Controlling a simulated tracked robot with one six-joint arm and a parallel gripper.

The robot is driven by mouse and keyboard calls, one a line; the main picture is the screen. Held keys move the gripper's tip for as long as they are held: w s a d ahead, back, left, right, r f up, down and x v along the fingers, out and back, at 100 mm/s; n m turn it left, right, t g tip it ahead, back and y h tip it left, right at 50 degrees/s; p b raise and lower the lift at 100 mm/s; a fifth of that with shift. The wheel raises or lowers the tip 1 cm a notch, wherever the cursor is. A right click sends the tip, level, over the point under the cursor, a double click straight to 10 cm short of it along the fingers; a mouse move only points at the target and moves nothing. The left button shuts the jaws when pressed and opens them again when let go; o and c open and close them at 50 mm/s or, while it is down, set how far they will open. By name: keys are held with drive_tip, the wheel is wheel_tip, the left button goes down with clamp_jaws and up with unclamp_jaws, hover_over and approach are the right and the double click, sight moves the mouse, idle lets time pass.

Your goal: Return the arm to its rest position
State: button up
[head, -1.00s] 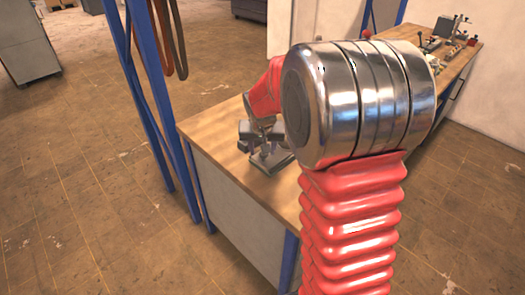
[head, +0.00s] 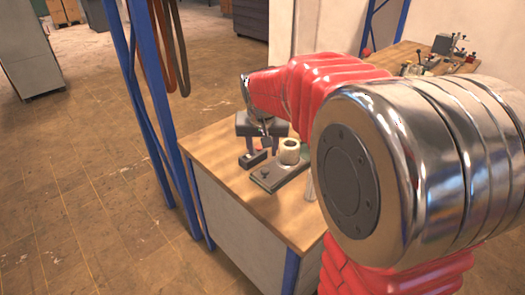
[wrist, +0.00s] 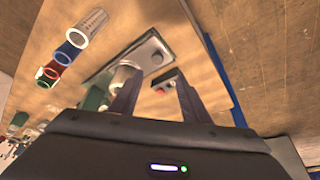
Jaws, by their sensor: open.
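My gripper (head: 262,146) is above the wooden workbench (head: 213,152), near its left end in the head view. In the wrist view my gripper (wrist: 157,88) has its two dark fingers spread apart, with nothing held between them. The red arm bends over from the right, and its large metal joint covers much of the head view's right side. Below the gripper lie a small dark block with a red patch (head: 252,159) and a grey plate (head: 268,180) with a cream ring-shaped cylinder (head: 289,151) on it.
A blue metal frame (head: 150,120) with hanging hoses stands close left of the bench. Open floor (head: 80,200) lies at left.

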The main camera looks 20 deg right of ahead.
idle(0.4)
drive_tip(key=s+a+r+n, duration=0.1)
drive_tip(key=s+a, duration=0.3)
drive_tip(key=s, duration=0.4)
drive_tip(key=s+a+n+t+y, duration=0.1)
drive_tip(key=s+a, duration=0.3)
drive_tip(key=s, duration=0.4)
drive_tip(key=s+a+r+n+y, duration=0.1)
drive_tip(key=s+a+n, duration=0.2)
drive_tip(key=s, duration=0.6)
drive_tip(key=shift+a+r, duration=0.3)
drive_tip(key=shift+a, duration=0.4)
